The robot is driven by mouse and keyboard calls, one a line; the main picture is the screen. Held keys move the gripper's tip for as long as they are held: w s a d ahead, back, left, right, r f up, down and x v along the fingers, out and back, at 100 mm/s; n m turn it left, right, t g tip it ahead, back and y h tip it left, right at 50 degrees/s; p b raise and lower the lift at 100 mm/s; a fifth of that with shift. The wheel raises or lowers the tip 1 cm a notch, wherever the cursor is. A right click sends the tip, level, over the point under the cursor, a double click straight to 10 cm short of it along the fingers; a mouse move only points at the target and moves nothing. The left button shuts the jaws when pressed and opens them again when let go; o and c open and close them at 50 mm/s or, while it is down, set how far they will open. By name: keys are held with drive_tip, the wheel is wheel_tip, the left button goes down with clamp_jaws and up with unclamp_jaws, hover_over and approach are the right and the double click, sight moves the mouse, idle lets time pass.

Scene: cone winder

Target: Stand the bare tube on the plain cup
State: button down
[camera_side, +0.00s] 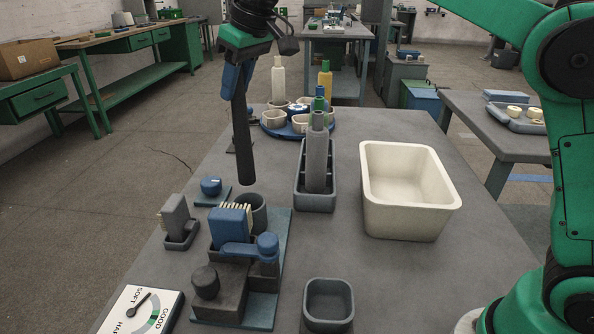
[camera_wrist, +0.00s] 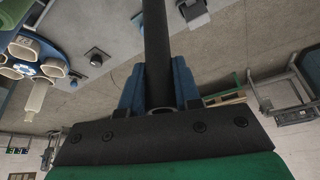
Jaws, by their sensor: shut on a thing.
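My gripper (camera_side: 237,82) is shut on the bare tube (camera_side: 243,140), a long dark tube that hangs nearly upright, slightly tilted. In the wrist view the tube (camera_wrist: 157,50) runs up out of the frame between my blue fingers (camera_wrist: 158,88). In the side view its lower end shows just above a dark round cup (camera_side: 259,212) on the blue-based machine; I cannot tell whether it is directly over it. A blue turntable (camera_side: 279,131) carries several pale cups (camera_side: 300,123), some with bottle-like cones. I cannot tell for sure which cup is the plain one.
A brush block (camera_side: 230,222) and a blue crank (camera_side: 250,247) sit close to the dark cup. A dark rack (camera_side: 315,202) holds a grey cone (camera_side: 317,155) and others behind it. A cream bin (camera_side: 405,215) stands right, a small square tray (camera_side: 328,322) in front. Table between is clear.

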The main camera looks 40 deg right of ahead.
drive_tip(key=s+d+f+m+h, duration=0.1)
drive_tip(key=s+d+f+m, duration=0.2)
drive_tip(key=s+d+f, duration=0.55)
drive_tip(key=s+a+r+n+g+y, duration=0.1)
drive_tip(key=s+a+r+n+y, duration=0.1)
drive_tip(key=s+a+n, duration=0.5)
drive_tip(key=shift+s+a+r+n, duration=0.35)
drive_tip(key=shift+s+a, duration=1.05)
drive_tip(key=shift+s, duration=1.95)
drive_tip(key=shift+f, duration=0.15)
